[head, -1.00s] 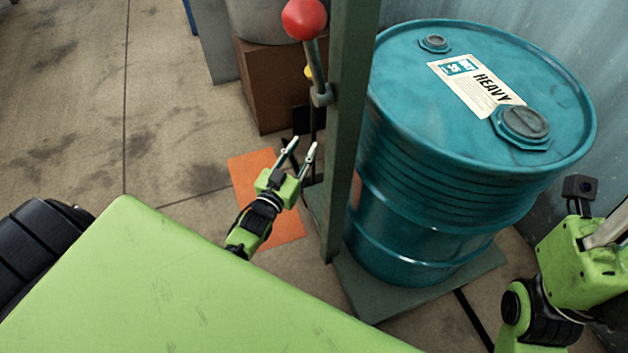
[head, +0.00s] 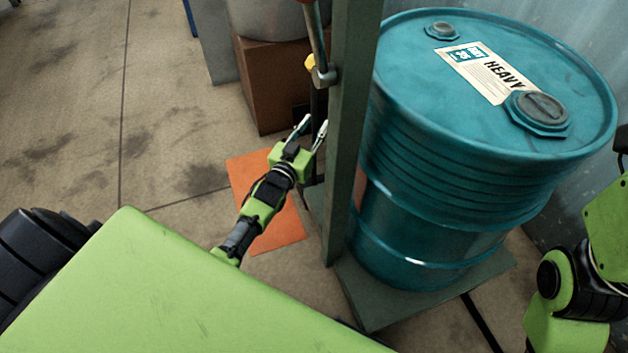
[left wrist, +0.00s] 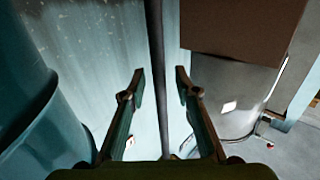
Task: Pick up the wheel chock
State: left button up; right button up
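I cannot make out a wheel chock in either view. My left gripper (head: 312,128) is open and empty, beside the green post at the near end of the brown box. In the left wrist view its two fingers (left wrist: 159,72) are spread, and a thin dark rod (left wrist: 155,40) shows between them; I cannot tell how far beyond the fingertips it is. A small yellow piece (head: 311,62) shows behind the lever, partly hidden. My right arm is at the right edge, with its fingers out of frame.
A teal drum (head: 400,150) labelled HEAVY stands on a green platform (head: 375,308) beside the green post (head: 350,120). A lever (head: 318,40) is fixed to the post. A brown box (head: 268,80) stands behind an orange floor patch (head: 245,172). Floor at left is clear.

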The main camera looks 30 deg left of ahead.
pick_arm(q)
grip_shut()
jog(key=shift+r, duration=0.2)
